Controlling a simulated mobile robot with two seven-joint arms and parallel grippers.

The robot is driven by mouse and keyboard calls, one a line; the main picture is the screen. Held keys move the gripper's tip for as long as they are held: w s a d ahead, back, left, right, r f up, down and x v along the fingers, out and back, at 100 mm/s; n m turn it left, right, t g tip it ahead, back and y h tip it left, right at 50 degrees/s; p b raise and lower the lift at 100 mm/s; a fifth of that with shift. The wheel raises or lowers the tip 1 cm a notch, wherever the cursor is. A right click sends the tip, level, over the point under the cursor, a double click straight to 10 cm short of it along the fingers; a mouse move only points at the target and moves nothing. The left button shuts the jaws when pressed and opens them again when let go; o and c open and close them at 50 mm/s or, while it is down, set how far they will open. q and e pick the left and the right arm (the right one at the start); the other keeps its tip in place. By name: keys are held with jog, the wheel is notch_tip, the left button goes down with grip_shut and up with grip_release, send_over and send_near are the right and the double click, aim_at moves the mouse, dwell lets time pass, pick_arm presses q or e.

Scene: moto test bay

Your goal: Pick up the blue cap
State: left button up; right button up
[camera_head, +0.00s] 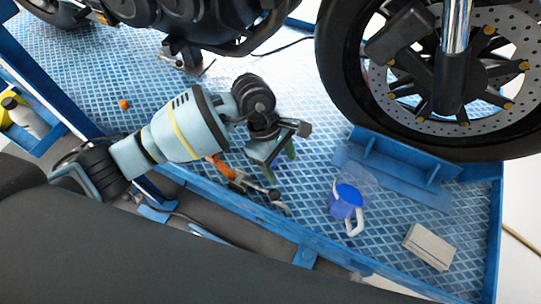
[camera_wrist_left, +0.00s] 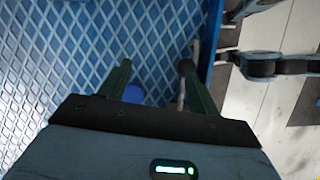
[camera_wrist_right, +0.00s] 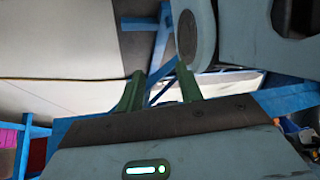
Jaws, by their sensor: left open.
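A round blue cap (camera_wrist_left: 134,94) shows in the left wrist view on the blue lattice deck, partly hidden by one finger. My left gripper (camera_wrist_left: 156,68) is open above the deck, with the cap low between its fingers in that view. I cannot tell whether this is the same cap. My right gripper (camera_wrist_right: 160,82) is open and empty in the right wrist view.
The motorcycle wheel (camera_head: 440,80) stands behind in a blue wheel chock (camera_head: 395,170). A grey box (camera_head: 429,246) lies at the front right. Tools with orange handles (camera_head: 222,166) lie by the deck's raised front edge (camera_head: 305,257). A small orange piece (camera_head: 124,104) lies left.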

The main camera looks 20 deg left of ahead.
pick_arm(q)
jog(key=w+a+y, duration=0.2)
jog(key=w+a, duration=0.1)
jog(key=w+a+t, duration=0.1)
jog(key=w+a, duration=0.1)
jog(key=shift+r+m+y+b, duration=0.3)
jog(key=shift+m+y+b, duration=0.1)
jog(key=shift+d+f, duration=0.1)
jog(key=shift+f, duration=0.15)
jog(key=shift+s+d+f, duration=0.1)
jog(key=shift+f, duration=0.95)
jog(key=shift+s+d+f+b, duration=0.1)
jog(key=shift+f+b, duration=0.15)
jog(key=shift+f, duration=0.6)
jog(key=shift+d+f+b, duration=0.15)
jog(key=shift+f+b, duration=0.05)
jog(key=shift+f, duration=0.7)
jog(key=shift+s+d+f+b, duration=0.1)
jog(key=shift+f+b, duration=0.15)
jog(key=shift+f, duration=0.6)
jog(key=shift+w, duration=0.1)
pick_arm(e)
jog(key=shift+w+d+f, duration=0.1)
jog(key=shift+w+f, duration=0.15)
jog(key=shift+f, duration=0.4)
jog(key=shift+w+d+f, duration=0.1)
jog(key=shift+w+f, duration=0.15)
jog(key=shift+f, duration=0.35)
pick_arm(q)
jog(key=c, duration=1)
